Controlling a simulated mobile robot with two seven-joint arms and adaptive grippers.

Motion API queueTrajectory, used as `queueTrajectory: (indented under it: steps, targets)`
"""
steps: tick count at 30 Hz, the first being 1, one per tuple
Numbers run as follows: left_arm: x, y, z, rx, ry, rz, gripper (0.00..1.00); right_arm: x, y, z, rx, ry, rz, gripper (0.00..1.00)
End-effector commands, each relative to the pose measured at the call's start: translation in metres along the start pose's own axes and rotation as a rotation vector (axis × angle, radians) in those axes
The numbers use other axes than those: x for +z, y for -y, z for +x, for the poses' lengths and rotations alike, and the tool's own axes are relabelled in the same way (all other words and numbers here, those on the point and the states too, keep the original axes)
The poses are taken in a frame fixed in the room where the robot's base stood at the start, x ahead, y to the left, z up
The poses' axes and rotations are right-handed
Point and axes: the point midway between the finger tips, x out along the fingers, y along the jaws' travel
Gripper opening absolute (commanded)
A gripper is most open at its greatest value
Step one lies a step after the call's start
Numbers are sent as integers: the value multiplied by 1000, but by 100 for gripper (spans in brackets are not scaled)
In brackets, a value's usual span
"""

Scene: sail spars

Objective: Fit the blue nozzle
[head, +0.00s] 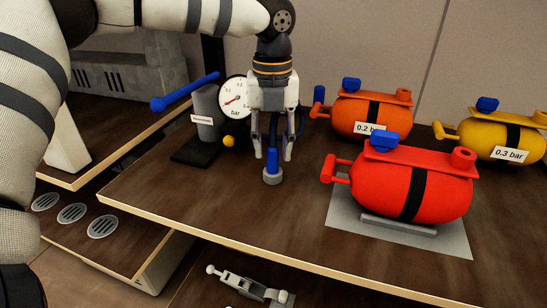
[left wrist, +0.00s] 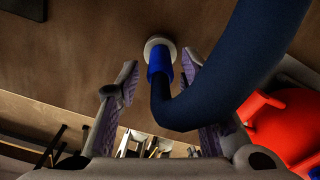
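The blue nozzle (head: 272,160) stands upright on a small round grey base (head: 272,177) near the table's front edge. My left gripper (head: 273,157) points down over it, fingers apart, one on each side of the nozzle. In the left wrist view the nozzle (left wrist: 158,58) shows near the tips of the open fingers (left wrist: 160,72), with a pale ring (left wrist: 160,44) at its end. A thick dark blue hose (left wrist: 235,65) bends from the nozzle across that view. I see no finger closed on it. My right gripper is not in view.
A strapped red tank (head: 455,195) sits on a grey mat (head: 350,222) to the right. An orange tank (head: 350,112) and a yellow tank (head: 480,138) stand behind. A pump with blue handle (head: 185,92) and gauge (head: 234,96) is behind left. A grey jointed object (head: 245,286) lies below.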

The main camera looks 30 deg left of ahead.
Motion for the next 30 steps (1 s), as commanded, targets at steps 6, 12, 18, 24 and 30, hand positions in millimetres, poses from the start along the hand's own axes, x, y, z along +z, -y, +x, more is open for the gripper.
queueTrajectory:
  steps: [6,12,18,24,30]
  targets:
    - [0,0,0,0,0,0,5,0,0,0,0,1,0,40]
    - [0,0,-5,-2,2,0,0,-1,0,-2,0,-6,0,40]
    - [0,0,-39,-8,10,0,0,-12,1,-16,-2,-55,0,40]
    - [0,0,-47,-2,2,1,0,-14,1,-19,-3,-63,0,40]
    - [0,0,-45,0,-1,1,0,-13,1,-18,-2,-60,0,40]
